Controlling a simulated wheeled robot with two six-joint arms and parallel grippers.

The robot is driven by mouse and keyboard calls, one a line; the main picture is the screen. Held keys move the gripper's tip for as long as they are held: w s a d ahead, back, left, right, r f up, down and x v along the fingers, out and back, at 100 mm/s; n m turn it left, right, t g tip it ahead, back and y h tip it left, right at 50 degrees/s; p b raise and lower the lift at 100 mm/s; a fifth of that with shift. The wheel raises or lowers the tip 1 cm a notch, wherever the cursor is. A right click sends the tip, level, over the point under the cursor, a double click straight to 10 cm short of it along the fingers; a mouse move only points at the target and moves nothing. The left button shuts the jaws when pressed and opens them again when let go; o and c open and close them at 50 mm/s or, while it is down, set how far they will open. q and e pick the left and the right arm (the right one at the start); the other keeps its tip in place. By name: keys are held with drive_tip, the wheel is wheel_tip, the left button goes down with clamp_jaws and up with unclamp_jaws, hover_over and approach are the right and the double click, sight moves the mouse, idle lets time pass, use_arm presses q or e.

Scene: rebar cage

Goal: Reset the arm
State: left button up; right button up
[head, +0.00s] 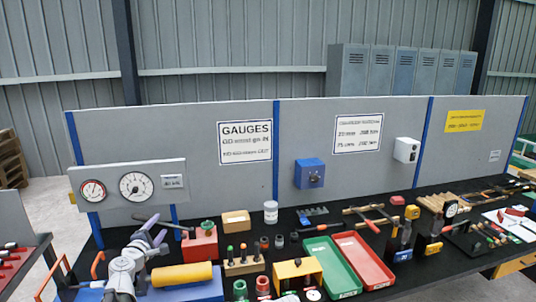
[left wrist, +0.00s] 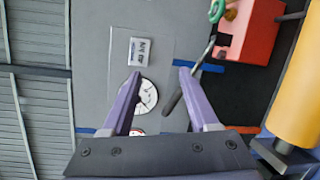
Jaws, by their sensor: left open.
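My left arm comes in from the lower left of the head view. Its gripper (head: 153,229) has purple fingers and is raised over the left end of the bench. In the left wrist view the two fingers of the left gripper (left wrist: 159,76) stand apart with nothing held between them. A dark rod (left wrist: 187,82) from the red block (left wrist: 247,35) shows close beside one finger; I cannot tell how far apart they are. The red block (head: 200,243) also sits just right of the gripper in the head view. My right gripper is not in view.
A yellow cylinder (head: 182,275) lies close to my left arm. A grey gauge panel (head: 109,193) stands behind it. Green (head: 331,266) and red (head: 362,259) trays and many tools crowd the black bench. A grey partition (head: 360,178) closes off the back.

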use_arm(q)
drive_tip(key=s+d+f+m+g+h, duration=0.25)
drive_tip(key=s+d+f+m, duration=0.2)
drive_tip(key=d, duration=0.45)
drive_tip(key=s+d+f+m+g+h, duration=0.25)
drive_tip(key=d+m+g, duration=0.2)
drive_tip(key=d, duration=0.45)
drive_tip(key=s+d+f+m+g+h, duration=0.15)
drive_tip(key=s+d+f+m, duration=0.3)
drive_tip(key=d, duration=0.55)
drive_tip(key=s+d+f+m+g+y, duration=0.2)
drive_tip(key=s+d+f+m+g, duration=0.3)
drive_tip(key=s, duration=0.3)
drive_tip(key=s+a+f+m+g+y, duration=0.1)
drive_tip(key=s+m+g+y, duration=0.1)
drive_tip(key=s, duration=0.4)
drive_tip(key=s+a+f+m+g+y, duration=0.2)
drive_tip(key=s+m+y, duration=0.2)
drive_tip(key=s, duration=0.3)
drive_tip(key=shift+s+f, duration=0.15)
drive_tip(key=shift+f, duration=0.05)
